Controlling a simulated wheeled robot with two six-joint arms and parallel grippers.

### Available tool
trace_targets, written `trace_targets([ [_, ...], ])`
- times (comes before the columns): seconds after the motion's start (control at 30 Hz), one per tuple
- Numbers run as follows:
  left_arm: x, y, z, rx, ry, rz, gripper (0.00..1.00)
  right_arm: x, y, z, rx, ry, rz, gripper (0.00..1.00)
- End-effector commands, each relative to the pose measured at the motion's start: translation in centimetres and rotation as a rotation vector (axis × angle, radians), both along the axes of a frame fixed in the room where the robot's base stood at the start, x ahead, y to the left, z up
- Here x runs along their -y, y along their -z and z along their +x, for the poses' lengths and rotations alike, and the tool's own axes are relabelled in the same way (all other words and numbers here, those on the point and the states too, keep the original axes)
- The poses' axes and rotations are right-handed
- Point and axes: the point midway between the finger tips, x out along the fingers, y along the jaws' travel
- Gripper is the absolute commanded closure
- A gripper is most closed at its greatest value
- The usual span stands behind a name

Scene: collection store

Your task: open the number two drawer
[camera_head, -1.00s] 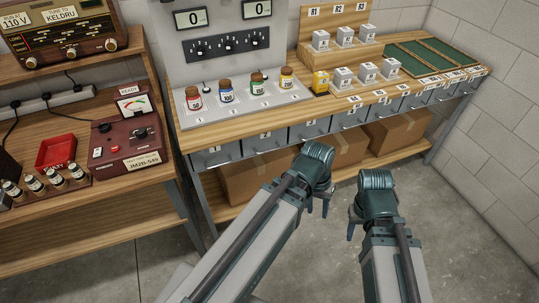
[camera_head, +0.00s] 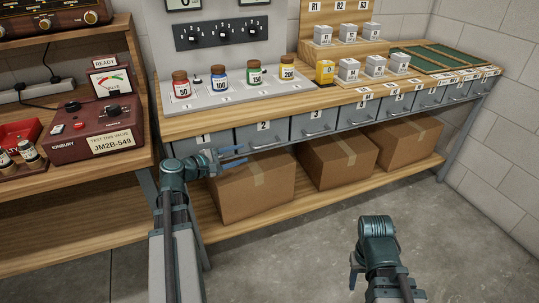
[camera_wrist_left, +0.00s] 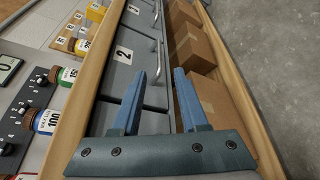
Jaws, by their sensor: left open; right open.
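The number two drawer (camera_head: 247,137) is a grey front with a white "2" label and a bar handle, set under the wooden bench top. It looks closed. It also shows in the left wrist view (camera_wrist_left: 113,78), with its handle (camera_wrist_left: 158,62) ahead of the space between my fingers. My left gripper (camera_head: 243,155) is open and empty, with its fingers pointing right just in front of the lower part of this drawer. Whether a finger touches the handle I cannot tell. My right gripper (camera_head: 354,274) is low over the floor at right, away from the drawers.
Drawer one (camera_head: 201,143) and drawer three (camera_head: 315,124) flank it in a closed row. Cardboard boxes (camera_head: 240,190) stand on the lower shelf just below. Bottles (camera_head: 221,86) stand on the bench above. A side bench with a maroon meter box (camera_head: 97,130) is at left.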

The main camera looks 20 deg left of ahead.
Motion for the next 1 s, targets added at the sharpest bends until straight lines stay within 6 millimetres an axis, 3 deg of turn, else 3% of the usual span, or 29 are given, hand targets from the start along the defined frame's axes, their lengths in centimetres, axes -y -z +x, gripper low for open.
trace_targets([
  [0.27, 0.2, 0.2, 1.0, 0.003, -0.003, -0.005, 0.56, 0.0, 0.3, 0.0, 0.000, 0.000, 0.000, 0.50],
  [0.7, 3.6, 2.2, 8.6, 0.002, 0.000, -0.003, 0.56, 0.1, 2.2, 0.0, 0.001, -0.001, -0.004, 0.50],
  [1.0, 5.1, 2.9, 11.8, 0.002, -0.003, -0.004, 0.56, 0.1, 2.9, 0.0, 0.002, -0.001, -0.005, 0.50],
])
